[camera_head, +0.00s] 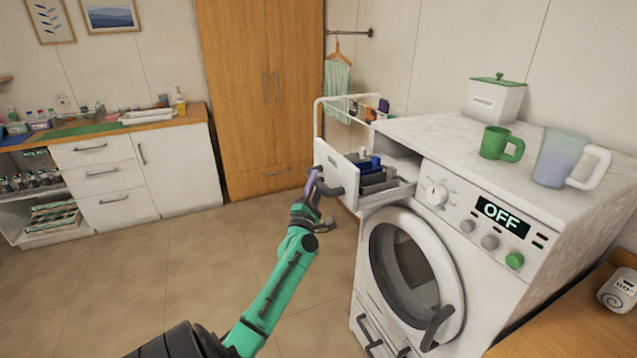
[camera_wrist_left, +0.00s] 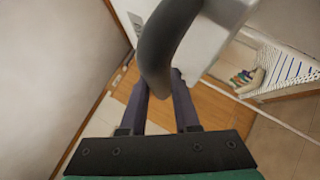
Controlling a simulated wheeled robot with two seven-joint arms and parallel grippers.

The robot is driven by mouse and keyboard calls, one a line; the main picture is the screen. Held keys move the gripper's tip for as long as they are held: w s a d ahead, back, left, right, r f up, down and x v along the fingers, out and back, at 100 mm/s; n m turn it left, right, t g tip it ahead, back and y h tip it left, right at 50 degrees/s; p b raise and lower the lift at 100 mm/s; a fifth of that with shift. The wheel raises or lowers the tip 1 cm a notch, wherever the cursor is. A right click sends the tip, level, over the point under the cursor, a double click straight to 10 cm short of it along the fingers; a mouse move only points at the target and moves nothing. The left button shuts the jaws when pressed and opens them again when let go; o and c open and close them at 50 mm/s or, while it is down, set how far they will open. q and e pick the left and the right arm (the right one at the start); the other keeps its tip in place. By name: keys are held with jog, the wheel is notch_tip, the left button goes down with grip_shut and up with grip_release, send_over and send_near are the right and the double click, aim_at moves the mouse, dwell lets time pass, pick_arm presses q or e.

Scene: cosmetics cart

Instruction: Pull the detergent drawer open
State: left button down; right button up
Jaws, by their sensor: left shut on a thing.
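The detergent drawer (camera_head: 337,172) stands pulled out from the upper left of the white washing machine (camera_head: 497,258). Its inside shows grey and dark blue compartments. My left gripper (camera_head: 315,184) is at the drawer's front, shut on the dark curved drawer handle (camera_head: 331,186). In the left wrist view the handle (camera_wrist_left: 163,48) passes between the two purple fingers (camera_wrist_left: 160,95), with the white drawer front (camera_wrist_left: 205,40) behind it. My right gripper is not in view.
A green mug (camera_head: 497,143), a measuring jug (camera_head: 562,160) and a white canister (camera_head: 494,101) stand on the machine's top. The round door (camera_head: 412,262) is below the drawer. The floor (camera_head: 190,265) at left is clear.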

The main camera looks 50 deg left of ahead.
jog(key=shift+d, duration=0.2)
pick_arm(q)
jog(key=c, duration=0.7)
grip_release()
jog(key=shift+w, duration=0.1)
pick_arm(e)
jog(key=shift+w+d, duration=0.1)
pick_arm(q)
jog(key=shift+o, duration=0.2)
jog(key=shift+f, duration=0.1)
jog(key=b+v, duration=0.4)
jog(key=v, duration=1)
jog(key=shift+s+d, duration=0.2)
jog(key=shift+s, duration=0.05)
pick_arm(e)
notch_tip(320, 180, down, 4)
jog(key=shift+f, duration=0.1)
pick_arm(q)
jog(key=shift+f, duration=0.1)
